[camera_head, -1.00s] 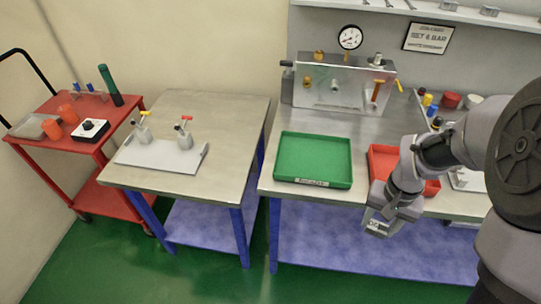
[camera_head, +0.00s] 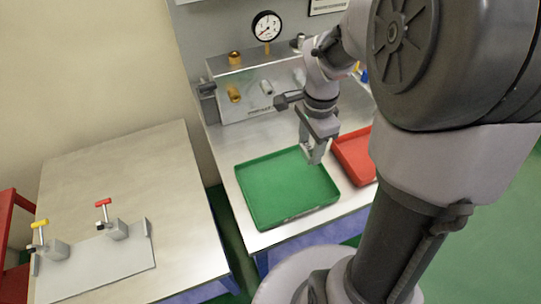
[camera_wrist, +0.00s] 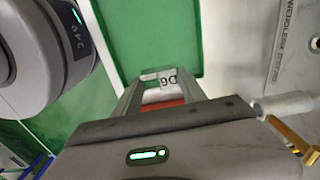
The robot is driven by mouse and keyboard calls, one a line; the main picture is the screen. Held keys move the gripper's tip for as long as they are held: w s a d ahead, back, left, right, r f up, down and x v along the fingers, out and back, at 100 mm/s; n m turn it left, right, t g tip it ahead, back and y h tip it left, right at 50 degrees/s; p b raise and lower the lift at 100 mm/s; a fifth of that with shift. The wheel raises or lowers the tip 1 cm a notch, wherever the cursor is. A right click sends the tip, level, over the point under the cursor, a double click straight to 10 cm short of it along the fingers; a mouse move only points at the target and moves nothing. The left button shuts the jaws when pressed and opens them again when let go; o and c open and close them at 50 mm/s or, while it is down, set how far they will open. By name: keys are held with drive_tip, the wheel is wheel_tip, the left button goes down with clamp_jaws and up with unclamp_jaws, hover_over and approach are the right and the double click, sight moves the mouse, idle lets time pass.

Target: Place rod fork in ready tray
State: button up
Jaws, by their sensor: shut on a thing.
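My gripper (camera_head: 313,158) hangs above the right back part of the green tray (camera_head: 255,213), pointing down. It is shut on a small grey metal piece, which I take for the rod fork (camera_wrist: 158,79). The piece shows between the fingertips in the wrist view, with dark characters on its face. In the head view the fingers mostly hide it. The green tray is empty as far as I see, and its floor also shows beyond the fingers in the wrist view (camera_wrist: 150,35).
A red tray (camera_head: 352,160) stands right of the green one, partly hidden by my arm. Behind is a metal test block (camera_head: 245,100) with fittings and a gauge (camera_head: 266,27).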

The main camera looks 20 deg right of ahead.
drive_tip(key=f+b, duration=0.1)
drive_tip(key=f, duration=0.2)
drive_tip(key=f+b, duration=0.2)
drive_tip(key=f, duration=0.1)
drive_tip(key=f+b, duration=0.1)
drive_tip(key=f, duration=0.2)
drive_tip(key=shift+s+f, duration=0.25)
drive_tip(key=shift+f, duration=0.1)
drive_tip(key=shift+f, duration=0.1)
drive_tip(key=o, duration=1.4)
drive_tip(key=shift+b, duration=0.3)
